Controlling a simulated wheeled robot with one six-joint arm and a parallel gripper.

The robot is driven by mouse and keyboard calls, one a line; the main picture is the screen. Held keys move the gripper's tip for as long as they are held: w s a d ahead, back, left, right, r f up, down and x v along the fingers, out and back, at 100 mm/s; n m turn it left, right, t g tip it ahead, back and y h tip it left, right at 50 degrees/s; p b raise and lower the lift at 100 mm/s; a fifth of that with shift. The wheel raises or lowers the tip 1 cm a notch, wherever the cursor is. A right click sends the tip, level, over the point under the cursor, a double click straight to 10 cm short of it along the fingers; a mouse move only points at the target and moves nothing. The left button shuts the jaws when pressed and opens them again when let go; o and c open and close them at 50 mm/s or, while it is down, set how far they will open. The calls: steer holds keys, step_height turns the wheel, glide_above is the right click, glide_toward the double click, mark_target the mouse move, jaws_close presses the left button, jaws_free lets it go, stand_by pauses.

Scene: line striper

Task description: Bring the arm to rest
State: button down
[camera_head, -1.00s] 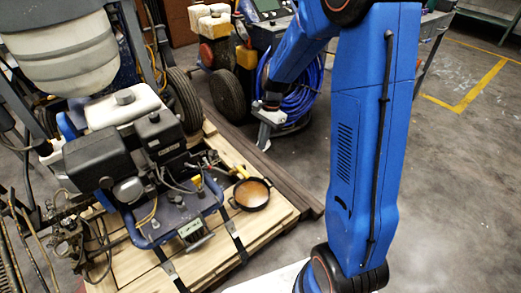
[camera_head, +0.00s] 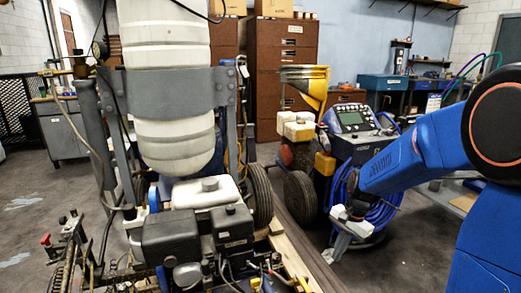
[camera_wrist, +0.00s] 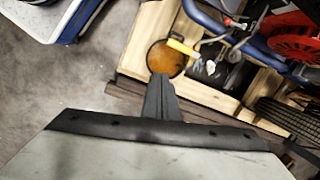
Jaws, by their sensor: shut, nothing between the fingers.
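My arm (camera_head: 410,160) reaches in from the right in the head view. Its gripper (camera_head: 332,254) hangs pointing down, in front of the coiled blue hose in that view. It is shut and empty. In the wrist view the closed dark fingers (camera_wrist: 158,82) show in front of a pan (camera_wrist: 165,58) of orange-brown liquid. The fingers overlap the pan's edge in the picture; I cannot tell the height gap between them.
The line striper's engine (camera_head: 185,238) and large white tank (camera_head: 165,90) fill the left. A second machine with a control panel (camera_head: 350,118) and blue hose (camera_head: 375,212) stands behind the gripper. The wooden pallet (camera_wrist: 150,42) lies below. Grey floor (camera_wrist: 75,75) beside it is clear.

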steer(key=s+r+n+t, duration=0.1)
steer(key=s+r+n, duration=0.2)
steer(key=s, duration=0.5)
steer(key=s+d+r+n+t+h, duration=0.1)
steer(key=s+r+n, duration=0.3)
steer(key=s, duration=0.5)
steer(key=s+d+r+n+t+h, duration=0.1)
steer(key=s+r+n+t, duration=0.2)
steer(key=s+r, duration=0.3)
steer(key=s+n, duration=0.1)
steer(key=s, duration=0.2)
steer(key=shift+d+r, duration=0.15)
steer(key=shift+r, duration=0.25)
